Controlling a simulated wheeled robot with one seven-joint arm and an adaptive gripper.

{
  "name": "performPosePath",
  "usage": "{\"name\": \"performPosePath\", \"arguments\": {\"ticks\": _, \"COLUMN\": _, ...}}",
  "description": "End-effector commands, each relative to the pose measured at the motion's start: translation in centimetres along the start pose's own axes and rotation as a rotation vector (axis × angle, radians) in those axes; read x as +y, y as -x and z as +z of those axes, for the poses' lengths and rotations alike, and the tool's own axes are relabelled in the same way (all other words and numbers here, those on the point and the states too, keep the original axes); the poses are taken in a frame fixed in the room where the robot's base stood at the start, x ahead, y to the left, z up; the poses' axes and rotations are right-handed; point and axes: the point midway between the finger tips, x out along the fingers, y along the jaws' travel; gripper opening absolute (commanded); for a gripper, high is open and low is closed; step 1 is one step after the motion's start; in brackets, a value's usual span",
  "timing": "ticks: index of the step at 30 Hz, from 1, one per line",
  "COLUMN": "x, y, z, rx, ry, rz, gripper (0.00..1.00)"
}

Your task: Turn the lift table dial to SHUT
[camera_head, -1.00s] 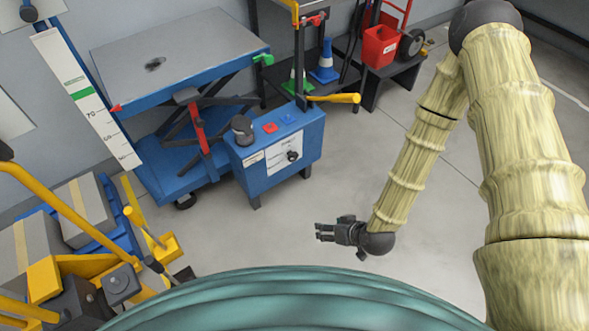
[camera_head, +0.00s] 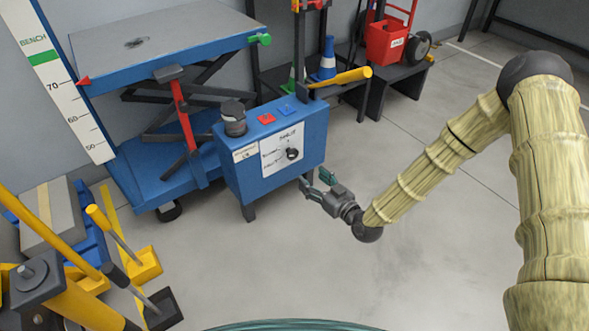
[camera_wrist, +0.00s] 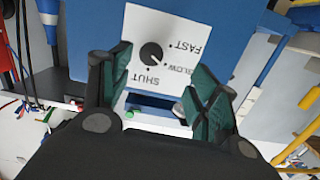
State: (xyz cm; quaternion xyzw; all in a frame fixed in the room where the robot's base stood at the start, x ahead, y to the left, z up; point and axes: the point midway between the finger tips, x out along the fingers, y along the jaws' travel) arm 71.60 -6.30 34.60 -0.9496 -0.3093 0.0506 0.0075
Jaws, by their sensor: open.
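The dial is a small black round knob (camera_head: 291,154) on the white label plate (camera_head: 270,158) of the blue control box. In the wrist view the dial (camera_wrist: 151,54) shows between and beyond my fingers, with FAST, SLOW and SHUT printed around it. A small pale mark shows on the knob; I cannot tell surely which word it points to. My gripper (camera_head: 316,182) is open and empty, below and right of the dial in the head view, apart from it. Its dark green finger pads (camera_wrist: 158,66) spread to both sides in the wrist view.
A yellow handle (camera_head: 340,82) juts out above the box. Floor in front is clear.

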Motion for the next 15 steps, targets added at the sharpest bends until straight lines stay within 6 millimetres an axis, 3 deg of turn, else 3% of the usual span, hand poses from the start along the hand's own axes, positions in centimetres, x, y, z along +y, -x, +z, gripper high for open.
{"name": "performPosePath", "arguments": {"ticks": 1, "x": 0.5, "y": -0.5, "z": 0.6, "rx": 0.027, "ry": 0.013, "rz": 0.001, "gripper": 0.61}}
{"name": "performPosePath", "arguments": {"ticks": 11, "x": 1.3, "y": -1.9, "z": -0.2, "rx": 0.095, "ry": 0.046, "rz": 0.001, "gripper": 0.61}}
{"name": "performPosePath", "arguments": {"ticks": 15, "x": 1.3, "y": -3.6, "z": -0.3, "rx": 0.095, "ry": 0.047, "rz": 0.001, "gripper": 0.61}}
